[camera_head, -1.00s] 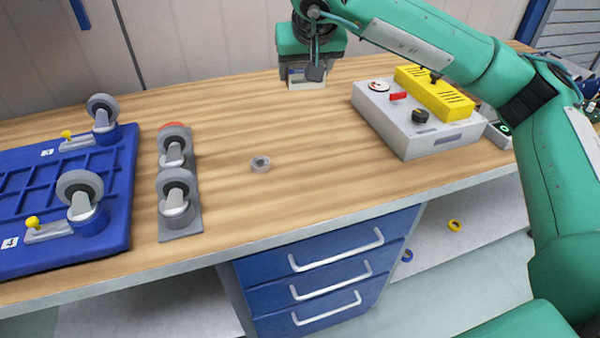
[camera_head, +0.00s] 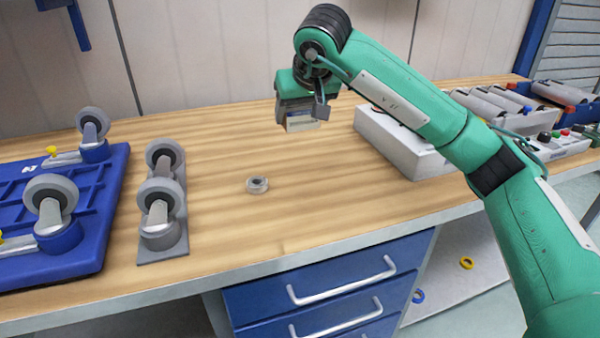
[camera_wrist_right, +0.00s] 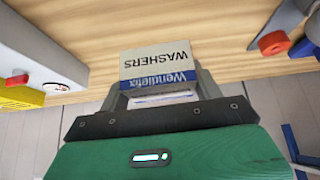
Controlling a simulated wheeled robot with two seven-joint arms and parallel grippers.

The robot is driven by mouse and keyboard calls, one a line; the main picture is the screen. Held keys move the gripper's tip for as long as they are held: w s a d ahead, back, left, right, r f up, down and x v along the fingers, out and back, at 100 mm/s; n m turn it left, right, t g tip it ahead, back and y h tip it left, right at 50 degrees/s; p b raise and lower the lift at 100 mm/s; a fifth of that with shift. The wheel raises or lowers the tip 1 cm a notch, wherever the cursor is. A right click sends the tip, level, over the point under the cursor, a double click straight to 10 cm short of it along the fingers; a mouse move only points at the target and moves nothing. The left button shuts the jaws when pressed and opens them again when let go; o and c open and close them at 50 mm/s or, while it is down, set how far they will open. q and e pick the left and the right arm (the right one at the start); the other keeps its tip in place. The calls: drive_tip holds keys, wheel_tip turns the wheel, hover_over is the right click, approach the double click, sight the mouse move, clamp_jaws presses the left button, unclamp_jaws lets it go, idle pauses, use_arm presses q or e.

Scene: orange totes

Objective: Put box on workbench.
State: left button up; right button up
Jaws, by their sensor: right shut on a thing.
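The box (camera_head: 301,122) is small, white and blue, and reads "WASHERS" in the right wrist view (camera_wrist_right: 160,66). My right gripper (camera_head: 299,112) is shut on it and points down over the workbench. The workbench (camera_head: 330,195) has a light wooden top with a grey front edge. In the head view the box is over the back middle part of the top. Whether its underside touches the wood, I cannot tell. My left gripper is not in view.
A blue caster platform (camera_head: 90,235) and a grey plate with two casters (camera_head: 163,245) are at the left. A small metal ring (camera_head: 257,184) lies mid-bench. A grey control box (camera_head: 398,145) stands at the right, partly behind my arm. The wood around the box is clear.

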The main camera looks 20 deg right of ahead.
drive_tip(key=b, duration=0.1)
hover_over(297, 174)
drive_tip(key=s, duration=0.2)
wheel_tip(297, 174, down, 9)
drive_tip(key=shift+f, duration=0.15)
wheel_tip(297, 174, down, 3)
drive_tip(key=shift+f, duration=0.2)
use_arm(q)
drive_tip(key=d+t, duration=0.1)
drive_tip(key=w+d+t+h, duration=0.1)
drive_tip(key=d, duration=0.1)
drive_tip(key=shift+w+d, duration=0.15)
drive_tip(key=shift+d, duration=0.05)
use_arm(e)
drive_tip(key=shift+f, duration=0.35)
use_arm(q)
drive_tip(key=shift+b, duration=0.3)
use_arm(e)
drive_tip(key=shift+f, duration=0.15)
drive_tip(key=o, duration=1.2)
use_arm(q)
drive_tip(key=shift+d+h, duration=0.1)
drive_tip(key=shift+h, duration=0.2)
